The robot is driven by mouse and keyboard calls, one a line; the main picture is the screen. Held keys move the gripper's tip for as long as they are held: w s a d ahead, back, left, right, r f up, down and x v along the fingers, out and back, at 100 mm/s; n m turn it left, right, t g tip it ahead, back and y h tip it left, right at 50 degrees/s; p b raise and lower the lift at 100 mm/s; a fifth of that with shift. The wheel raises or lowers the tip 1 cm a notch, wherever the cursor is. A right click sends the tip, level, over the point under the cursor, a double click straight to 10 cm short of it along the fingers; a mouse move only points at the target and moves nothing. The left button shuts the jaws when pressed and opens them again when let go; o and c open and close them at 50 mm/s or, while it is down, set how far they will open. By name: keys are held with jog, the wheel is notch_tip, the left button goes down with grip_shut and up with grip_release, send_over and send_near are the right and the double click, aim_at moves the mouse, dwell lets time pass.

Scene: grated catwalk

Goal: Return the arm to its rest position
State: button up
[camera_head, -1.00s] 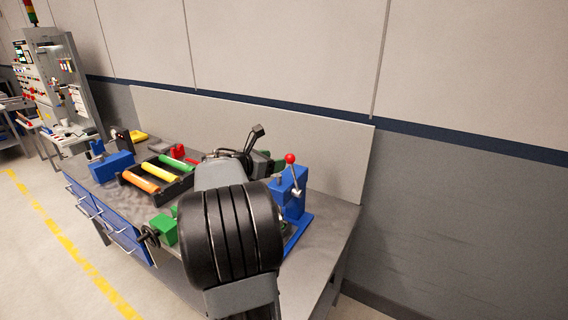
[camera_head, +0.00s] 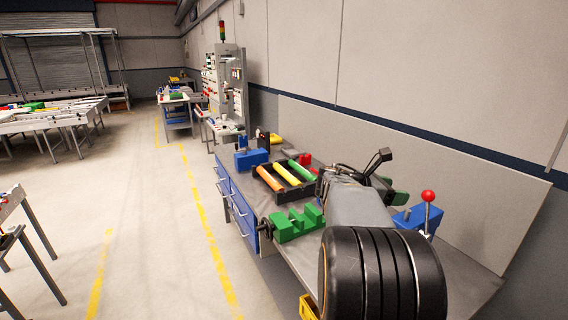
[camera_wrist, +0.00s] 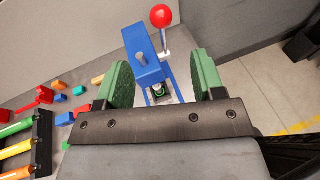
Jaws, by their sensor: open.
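My arm reaches out over the workbench (camera_head: 470,285) on the right side of the head view. My gripper (camera_wrist: 161,62) shows two green fingers in the wrist view, spread apart with nothing held. A blue lever press (camera_wrist: 150,68) with a red ball knob (camera_wrist: 160,16) stands beyond and between the fingers. The press also shows in the head view (camera_head: 424,216), to the right of my arm. My arm hides part of the bench and most of the gripper there.
A green vise (camera_head: 297,224), a black tray (camera_head: 287,192) of coloured cylinders and a blue vise (camera_head: 251,158) are on the bench. A control panel (camera_head: 226,85) stands behind. Conveyor tables (camera_head: 52,122) are far left. Open floor (camera_head: 150,220) lies left of the bench.

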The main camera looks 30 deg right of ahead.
jog(key=a+f+m+t+y, duration=0.4)
jog(key=a+f+m+y, duration=0.3)
jog(key=a+f+m, duration=0.5)
jog(key=a+f+m+t+y, duration=0.1)
jog(key=a+t+y, duration=0.5)
jog(key=a, duration=2)
jog(key=shift+a+f+m+y+b, duration=0.3)
jog(key=shift+m+y+b, duration=0.1)
jog(key=shift+m+y, duration=0.2)
jog(key=shift+a, duration=0.2)
jog(key=shift+c, duration=0.3)
